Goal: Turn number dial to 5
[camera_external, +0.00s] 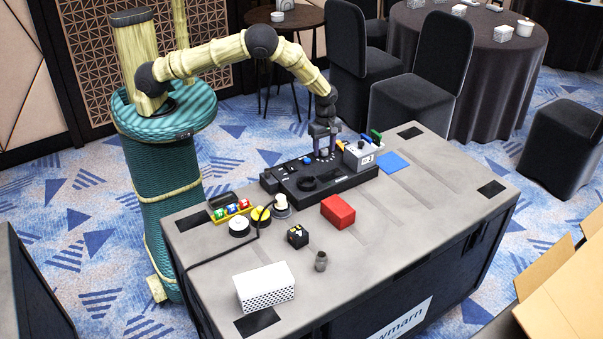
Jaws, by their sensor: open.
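A long black control panel (342,183) lies on the grey case top, with several knobs and buttons on it. A black round dial-like part (307,183) sits on its front left, and a small blue knob (306,160) sits near its back edge. My gripper (325,155) points down over the back middle of the panel with its fingers apart. A small light part shows at the fingertips, but whether it is touched is too small to tell. I cannot tell which part is the number dial, and no digits can be read.
A grey box (361,156) with coloured parts stands right of my gripper. A red box (338,211), a black cube (297,236), a white patterned box (264,287) and round buttons (239,227) stand nearer. A black cable (222,256) crosses the left. The right side is mostly clear.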

